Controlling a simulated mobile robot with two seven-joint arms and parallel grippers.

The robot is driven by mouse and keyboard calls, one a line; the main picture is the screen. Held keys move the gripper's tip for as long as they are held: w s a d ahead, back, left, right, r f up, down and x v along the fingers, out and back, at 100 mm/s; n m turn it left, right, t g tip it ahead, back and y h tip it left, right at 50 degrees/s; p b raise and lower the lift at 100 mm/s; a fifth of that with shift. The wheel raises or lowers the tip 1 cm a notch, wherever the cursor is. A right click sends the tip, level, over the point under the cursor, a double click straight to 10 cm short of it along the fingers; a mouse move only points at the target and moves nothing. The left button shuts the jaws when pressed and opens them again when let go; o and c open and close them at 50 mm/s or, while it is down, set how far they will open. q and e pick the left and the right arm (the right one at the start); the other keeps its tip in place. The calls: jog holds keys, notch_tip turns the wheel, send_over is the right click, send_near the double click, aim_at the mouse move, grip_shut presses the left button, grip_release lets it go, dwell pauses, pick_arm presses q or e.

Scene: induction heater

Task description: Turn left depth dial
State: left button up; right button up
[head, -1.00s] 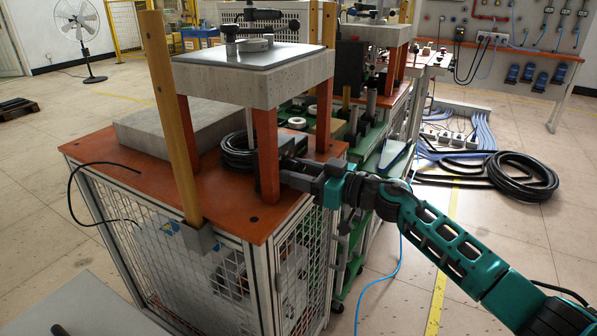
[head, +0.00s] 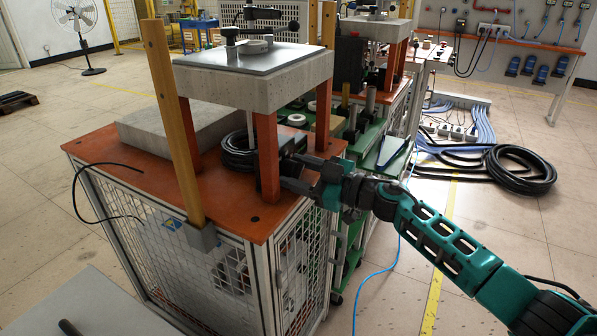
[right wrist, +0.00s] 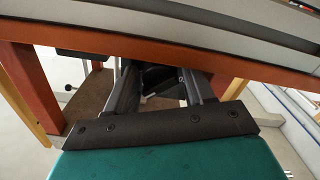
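My right gripper (head: 288,172) reaches in from the right at the front right post (head: 267,160) of the near heater, below its grey top plate (head: 255,85). Its two fingers are apart. In the right wrist view the spread fingers (right wrist: 160,80) point under an orange edge. A dark rounded part (right wrist: 158,77) shows between or beyond them; I cannot tell whether it is the depth dial or whether they touch it. No dial is clearly recognisable in the head view. My left gripper is not in view.
A black cable coil (head: 238,152) lies on the orange table (head: 120,185) behind the post. A wooden upright (head: 172,120) stands at the front left. Green shelving (head: 365,165) is just behind my right gripper. Open floor (head: 520,240) lies to the right.

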jog(key=shift+o, duration=1.1)
jog(key=p+v, duration=0.2)
jog(key=v, duration=1.1)
